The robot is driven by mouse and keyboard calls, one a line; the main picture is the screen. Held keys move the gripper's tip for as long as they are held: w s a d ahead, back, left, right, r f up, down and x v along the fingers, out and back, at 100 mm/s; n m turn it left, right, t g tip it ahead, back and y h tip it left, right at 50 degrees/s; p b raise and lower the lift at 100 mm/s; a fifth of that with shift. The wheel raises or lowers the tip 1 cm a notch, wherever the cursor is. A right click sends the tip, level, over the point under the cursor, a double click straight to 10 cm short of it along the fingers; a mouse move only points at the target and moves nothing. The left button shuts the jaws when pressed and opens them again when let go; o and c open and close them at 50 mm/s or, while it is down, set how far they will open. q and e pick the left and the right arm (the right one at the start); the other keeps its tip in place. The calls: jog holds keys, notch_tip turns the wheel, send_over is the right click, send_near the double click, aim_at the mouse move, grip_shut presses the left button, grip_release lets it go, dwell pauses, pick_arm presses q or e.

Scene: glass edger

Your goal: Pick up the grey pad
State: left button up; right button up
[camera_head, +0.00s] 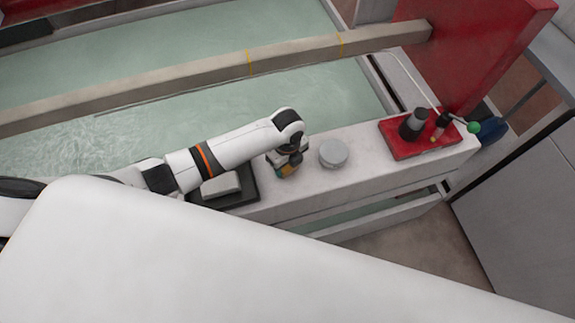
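A pale grey rounded block (221,185), which looks like the grey pad, lies in a black tray (246,190) on the white ledge. My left arm crosses above the tray and hides part of it. My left gripper (287,166) points down over the ledge, to the right of the tray and apart from the block. A small orange and blue thing (288,172) shows at its fingertips; I cannot tell whether it is held. A round grey disc (333,154) sits just right of the gripper. My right gripper is out of view.
A red mat (405,147) farther right on the ledge (360,182) holds a dark cylinder with a grey top (413,124) and a smaller dark item (441,124). A long beam (200,78) spans the watery basin (235,113) behind. A red panel (475,50) stands at the back right.

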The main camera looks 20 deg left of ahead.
pick_arm(q)
jog(key=shift+r, duration=0.1)
jog(key=shift+c, duration=0.4)
jog(key=s+a+r+n, duration=0.2)
jog(key=r+n, duration=0.6)
jog(key=r, duration=0.1)
jog(key=s+a+r+n, duration=0.2)
jog(key=s+r+n, duration=0.1)
jog(key=r+n, duration=0.5)
jog(key=s+a+r+n, duration=0.2)
jog(key=s+r+n, duration=0.1)
jog(key=r+n, duration=0.5)
notch_tip(320, 180, up, 2)
jog(key=shift+r+n, duration=0.2)
jog(key=shift+n, duration=0.1)
jog(key=shift+f, duration=0.1)
